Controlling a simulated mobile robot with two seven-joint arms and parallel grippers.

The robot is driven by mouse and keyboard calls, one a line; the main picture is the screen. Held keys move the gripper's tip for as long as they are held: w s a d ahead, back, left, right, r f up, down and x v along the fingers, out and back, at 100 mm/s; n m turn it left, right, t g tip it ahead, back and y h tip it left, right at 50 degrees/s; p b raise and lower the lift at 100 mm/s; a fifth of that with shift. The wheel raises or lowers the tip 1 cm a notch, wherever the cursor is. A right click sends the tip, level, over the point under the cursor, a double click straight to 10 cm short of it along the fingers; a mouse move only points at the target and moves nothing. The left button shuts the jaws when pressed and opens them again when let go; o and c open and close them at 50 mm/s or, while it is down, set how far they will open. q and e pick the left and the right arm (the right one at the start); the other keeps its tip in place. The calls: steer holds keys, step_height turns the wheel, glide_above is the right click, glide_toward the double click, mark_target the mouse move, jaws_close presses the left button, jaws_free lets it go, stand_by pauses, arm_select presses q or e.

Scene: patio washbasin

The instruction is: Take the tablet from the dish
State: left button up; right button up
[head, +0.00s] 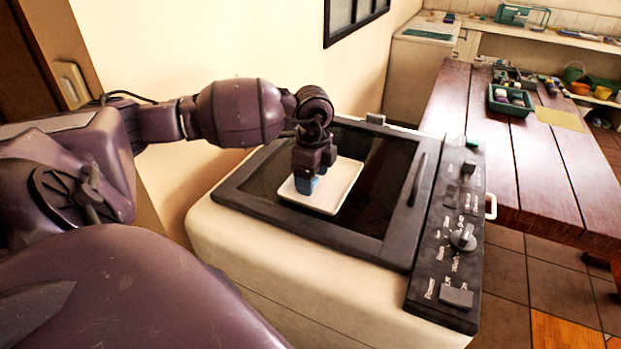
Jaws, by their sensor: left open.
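The dish (345,187) is a shallow white tray with a raised rim, lying on the dark lid of a cream machine in the middle of the head view. The tablet (306,187) looks like a small blue block at the left part of the dish, partly hidden by my gripper. My left gripper (307,178) points down over the dish, right at the tablet, with its jaws open. I cannot tell whether the fingers touch the tablet. My right gripper is not in view.
The machine's lid (389,188) has a dark frame and a handle; a black control panel (455,240) with a knob runs along its right side. A wooden table (510,150) stands at right with a green crate (510,100) on it. A wall is behind.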

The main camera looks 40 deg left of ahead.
arm_select(q)
steer(key=shift+f, duration=0.4)
steer(key=shift+r, duration=0.1)
steer(key=c, duration=1)
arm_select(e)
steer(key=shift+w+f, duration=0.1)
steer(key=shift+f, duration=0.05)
